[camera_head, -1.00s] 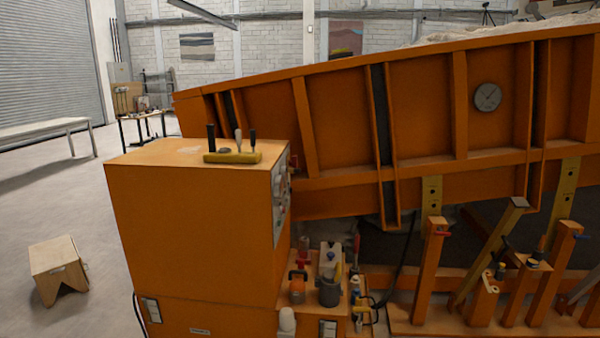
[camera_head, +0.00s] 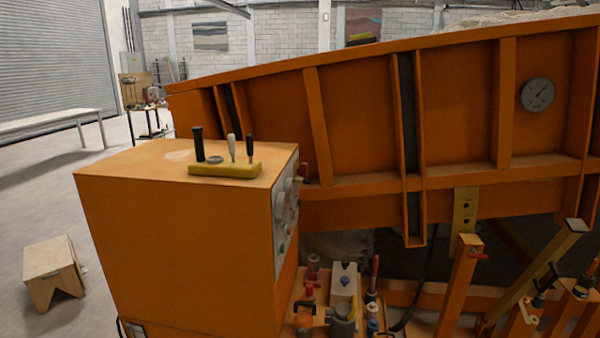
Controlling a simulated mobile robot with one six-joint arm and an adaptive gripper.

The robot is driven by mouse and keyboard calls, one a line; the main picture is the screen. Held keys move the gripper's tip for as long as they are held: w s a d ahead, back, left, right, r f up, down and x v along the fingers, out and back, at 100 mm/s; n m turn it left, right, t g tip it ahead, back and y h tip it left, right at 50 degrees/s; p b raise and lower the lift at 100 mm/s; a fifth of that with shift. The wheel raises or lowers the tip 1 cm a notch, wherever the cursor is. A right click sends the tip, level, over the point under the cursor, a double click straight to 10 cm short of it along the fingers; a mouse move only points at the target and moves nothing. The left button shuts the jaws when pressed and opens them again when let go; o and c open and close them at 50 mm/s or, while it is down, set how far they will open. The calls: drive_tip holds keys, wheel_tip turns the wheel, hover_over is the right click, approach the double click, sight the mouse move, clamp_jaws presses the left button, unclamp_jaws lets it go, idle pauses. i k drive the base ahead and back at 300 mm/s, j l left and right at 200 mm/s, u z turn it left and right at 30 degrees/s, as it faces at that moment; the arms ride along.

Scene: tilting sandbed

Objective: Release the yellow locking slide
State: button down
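My gripper is not in view. A yellow perforated plate (camera_head: 465,212) hangs upright from the underside of the tilted orange sandbed (camera_head: 359,118), above an orange post (camera_head: 459,285). A red-handled pin or clamp (camera_head: 478,254) sits at the top of that post. A yellow block (camera_head: 226,171) lies on top of the orange cabinet (camera_head: 180,240), with one black-handled lever and two thinner levers standing upright on it. I cannot tell which yellow part is the locking slide.
Small tools and bottles crowd a low shelf right of the cabinet. Slanted struts and posts (camera_head: 530,275) stand at the lower right. A wooden stool (camera_head: 53,271) and a long bench (camera_head: 50,122) are on the left; the floor between them and the cabinet is clear.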

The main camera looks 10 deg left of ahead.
sight(299, 180)
drive_tip(key=i+u, duration=0.25)
drive_tip(key=i, duration=0.6)
drive_tip(key=i+l+u, duration=0.25)
drive_tip(key=i, duration=0.6)
